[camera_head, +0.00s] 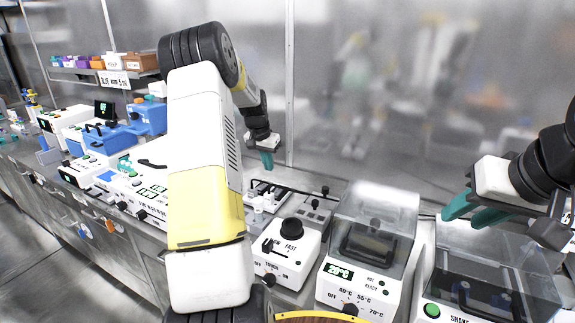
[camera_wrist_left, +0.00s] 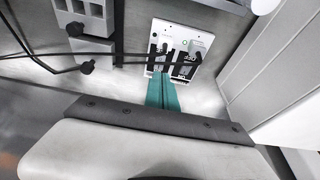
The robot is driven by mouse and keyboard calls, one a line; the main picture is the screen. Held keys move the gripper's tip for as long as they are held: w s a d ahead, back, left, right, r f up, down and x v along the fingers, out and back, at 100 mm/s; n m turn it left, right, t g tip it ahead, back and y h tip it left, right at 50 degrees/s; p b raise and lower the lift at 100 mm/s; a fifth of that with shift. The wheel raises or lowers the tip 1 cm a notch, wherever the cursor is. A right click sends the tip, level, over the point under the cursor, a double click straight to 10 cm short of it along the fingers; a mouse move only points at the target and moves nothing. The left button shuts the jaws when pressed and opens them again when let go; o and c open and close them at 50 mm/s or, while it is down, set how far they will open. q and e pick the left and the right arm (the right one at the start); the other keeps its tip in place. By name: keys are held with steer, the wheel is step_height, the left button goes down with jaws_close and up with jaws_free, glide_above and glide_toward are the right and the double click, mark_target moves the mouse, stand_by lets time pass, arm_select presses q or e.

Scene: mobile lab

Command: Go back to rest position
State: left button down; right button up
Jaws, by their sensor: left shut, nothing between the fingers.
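My left gripper (camera_head: 267,160) has teal fingers and hangs above the back of the bench, near the glass panel. Its fingers are pressed together and hold nothing; they also show shut in the left wrist view (camera_wrist_left: 162,92). My left arm rises through the middle of the head view and hides part of the bench. My right gripper (camera_head: 474,210) is at the right, above the shaker with the clear lid (camera_head: 492,262). Its two teal fingers are apart, with no object visible between them.
A heater with a clear cover (camera_head: 366,246) and a white vortex-like device with a black knob (camera_head: 289,252) stand on the bench. White instruments and a blue device (camera_head: 148,118) stand at the left. In the left wrist view, a white socket plate (camera_wrist_left: 180,48) and black cables lie beyond the fingers.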

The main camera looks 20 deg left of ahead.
stand_by(0.3)
arm_select(q)
steer(key=s+d+r+t, duration=0.1)
steer(key=s+d+r, duration=1.15)
steer(key=r, duration=0.35)
steer(key=s+d+r+t+h, duration=0.1)
steer(key=s+d, duration=0.3)
steer(key=s, duration=0.8)
steer(key=s+d+r+n, duration=0.1)
steer(key=s+d, duration=0.3)
steer(key=s, duration=0.7)
steer(key=shift+s+d+t+h, duration=0.3)
steer(key=shift+s+t+h, duration=0.1)
